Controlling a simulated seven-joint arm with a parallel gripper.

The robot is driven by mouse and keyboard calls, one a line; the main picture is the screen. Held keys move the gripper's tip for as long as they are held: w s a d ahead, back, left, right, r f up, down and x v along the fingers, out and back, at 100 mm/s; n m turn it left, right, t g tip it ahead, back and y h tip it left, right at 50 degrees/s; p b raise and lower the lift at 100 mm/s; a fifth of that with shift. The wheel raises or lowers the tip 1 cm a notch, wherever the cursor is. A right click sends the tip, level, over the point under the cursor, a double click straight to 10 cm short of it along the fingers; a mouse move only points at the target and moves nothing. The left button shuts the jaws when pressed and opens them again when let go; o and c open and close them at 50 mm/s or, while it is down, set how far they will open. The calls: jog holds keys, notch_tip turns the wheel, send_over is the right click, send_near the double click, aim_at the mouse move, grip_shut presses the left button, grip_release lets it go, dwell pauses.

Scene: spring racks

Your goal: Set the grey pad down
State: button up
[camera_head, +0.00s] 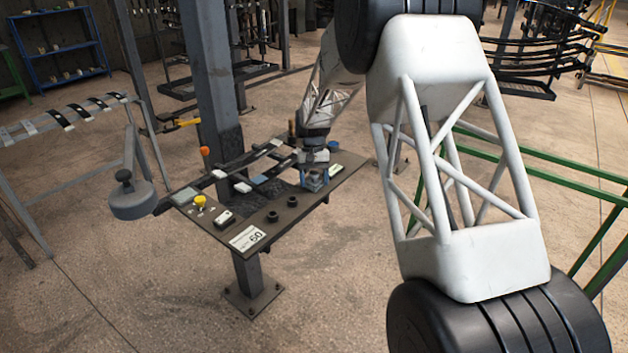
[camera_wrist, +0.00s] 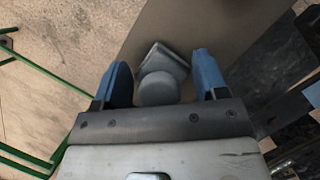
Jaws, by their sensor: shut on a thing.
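My gripper (camera_head: 314,180) is over the right end of a brown table panel, its blue fingers pointing down. In the wrist view, my gripper (camera_wrist: 162,72) has a blue finger on each side of the grey pad (camera_wrist: 165,62), which shows a round knob and a squarish body. The gripper is shut on it. In the head view the pad is mostly hidden by the fingers. I cannot tell whether its underside touches the panel.
The panel (camera_head: 245,214) stands on a post and carries a yellow button (camera_head: 200,201), a white sign marked 60 (camera_head: 247,238) and two dark round pieces (camera_head: 272,216). A small whitish-green item (camera_head: 335,170) lies right of my gripper. Green rails (camera_head: 560,160) stand further right.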

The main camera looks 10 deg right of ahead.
jog(key=shift+f, duration=0.15)
jog(key=o, duration=0.9)
jog(key=shift+o, duration=0.2)
jog(key=v, duration=1.2)
